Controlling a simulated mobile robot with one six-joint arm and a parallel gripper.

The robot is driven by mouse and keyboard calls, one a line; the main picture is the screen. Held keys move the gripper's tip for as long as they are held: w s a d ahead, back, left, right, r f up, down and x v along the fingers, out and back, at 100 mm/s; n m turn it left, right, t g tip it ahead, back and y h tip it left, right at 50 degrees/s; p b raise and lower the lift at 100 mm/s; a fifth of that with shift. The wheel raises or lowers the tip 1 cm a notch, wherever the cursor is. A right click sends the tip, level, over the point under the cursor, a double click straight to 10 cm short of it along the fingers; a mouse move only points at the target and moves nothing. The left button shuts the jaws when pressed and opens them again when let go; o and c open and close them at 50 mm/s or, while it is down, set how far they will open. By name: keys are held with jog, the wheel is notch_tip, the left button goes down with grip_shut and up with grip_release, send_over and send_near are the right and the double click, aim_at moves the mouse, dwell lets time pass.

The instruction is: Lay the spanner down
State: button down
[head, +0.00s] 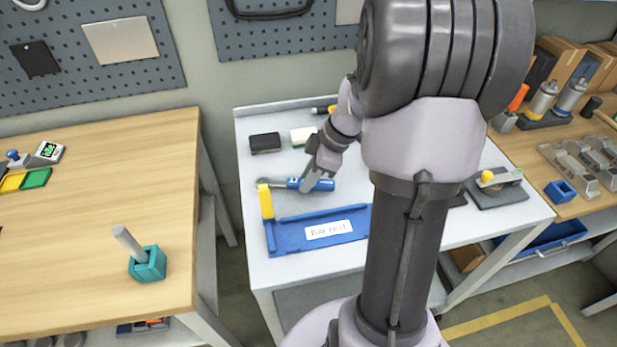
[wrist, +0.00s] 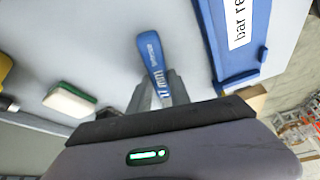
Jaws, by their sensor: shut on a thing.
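The spanner (head: 325,185) has a blue handle and a grey metal end pointing left in the head view. My gripper (head: 310,180) is shut on its handle, low over the light grey table (head: 270,282). In the wrist view the blue handle (wrist: 151,55) sticks out beyond the fingers of my gripper (wrist: 155,92). The spanner's metal end cannot be made out there. I cannot tell whether the spanner touches the table top.
A blue bar rest (head: 283,238) with a yellow upright lies just in front of the spanner. A black block (head: 265,142) and a white-and-green block (head: 302,136) lie behind it. A grey fixture (head: 497,190) stands at right. My arm hides the table's middle.

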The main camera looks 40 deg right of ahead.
jog(key=shift+f+b, duration=0.5)
jog(key=shift+f, duration=0.05)
jog(key=c, duration=1.4)
grip_release()
jog(key=shift+p+v, duration=1.05)
jog(key=shift+v, duration=0.5)
jog(key=o, duration=0.5)
jog(key=shift+o, duration=0.2)
